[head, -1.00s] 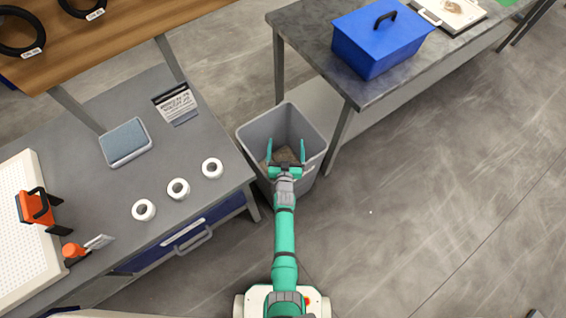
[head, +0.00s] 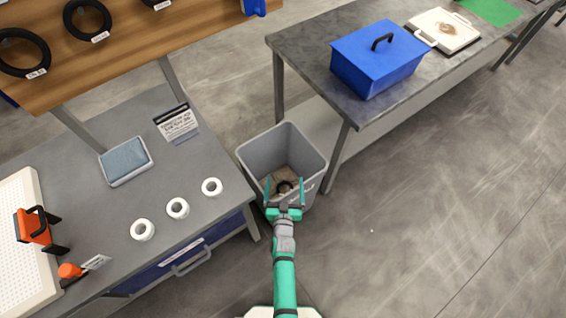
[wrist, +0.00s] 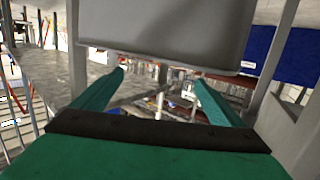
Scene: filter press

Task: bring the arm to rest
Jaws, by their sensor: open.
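My arm is green with grey joints and reaches forward from my base in the head view. My gripper (head: 285,192) is open, its two green fingers spread apart with nothing between them. It is at the near rim of the grey bin (head: 262,157), with the fingertips overlapping the bin's opening in the picture. In the wrist view my gripper (wrist: 160,88) shows both fingers apart and empty. A grey panel fills the top of that view; I cannot tell what it is.
The bin holds brownish material and a dark ring (head: 284,187). A grey bench (head: 105,215) with white rings stands at left. A grey table (head: 310,50) with a blue box (head: 375,62) stands at upper right. Floor (head: 430,190) at right is clear.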

